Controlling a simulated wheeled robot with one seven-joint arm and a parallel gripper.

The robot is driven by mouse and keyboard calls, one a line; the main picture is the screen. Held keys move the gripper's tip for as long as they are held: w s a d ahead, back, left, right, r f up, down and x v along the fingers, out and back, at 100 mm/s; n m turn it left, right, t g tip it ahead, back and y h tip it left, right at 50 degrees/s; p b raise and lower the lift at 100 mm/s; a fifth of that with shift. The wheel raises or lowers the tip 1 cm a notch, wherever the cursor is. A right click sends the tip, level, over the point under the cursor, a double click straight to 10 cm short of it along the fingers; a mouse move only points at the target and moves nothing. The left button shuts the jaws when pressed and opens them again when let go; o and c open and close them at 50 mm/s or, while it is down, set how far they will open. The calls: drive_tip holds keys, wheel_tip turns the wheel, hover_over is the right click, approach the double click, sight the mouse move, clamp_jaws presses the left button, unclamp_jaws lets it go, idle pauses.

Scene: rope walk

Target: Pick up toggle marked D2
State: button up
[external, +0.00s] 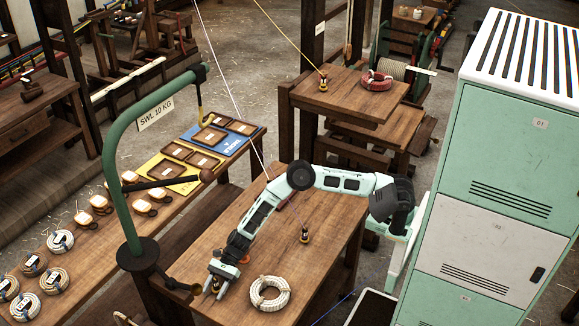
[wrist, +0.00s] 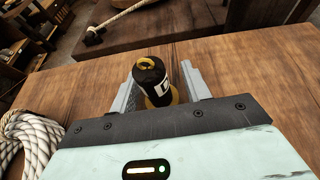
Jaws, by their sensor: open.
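A dark toggle (wrist: 150,80) with a brass-coloured ring on top, a brass-coloured base and a white label stands on the wooden bench in the wrist view. Only part of the label's marking shows, so I cannot read it fully. My gripper (wrist: 158,88) is open, with one grey finger on each side of this toggle. I cannot tell whether either finger touches it. In the external view my gripper (external: 214,288) is low over the near-left end of the middle bench (external: 200,252), and the toggle is mostly hidden there.
A white rope coil (external: 270,293) lies right of my gripper; it shows at left in the wrist view (wrist: 30,140). A dark, brass-topped piece (external: 305,235) stands farther along the bench. A green post (external: 128,215) rises on the left, and a mint cabinet (external: 500,180) stands on the right.

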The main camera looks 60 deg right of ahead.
drive_tip(key=shift+a+f, duration=0.1)
drive_tip(key=shift+a, duration=0.05)
drive_tip(key=c, duration=0.9)
clamp_jaws()
drive_tip(key=shift+s+f, duration=0.1)
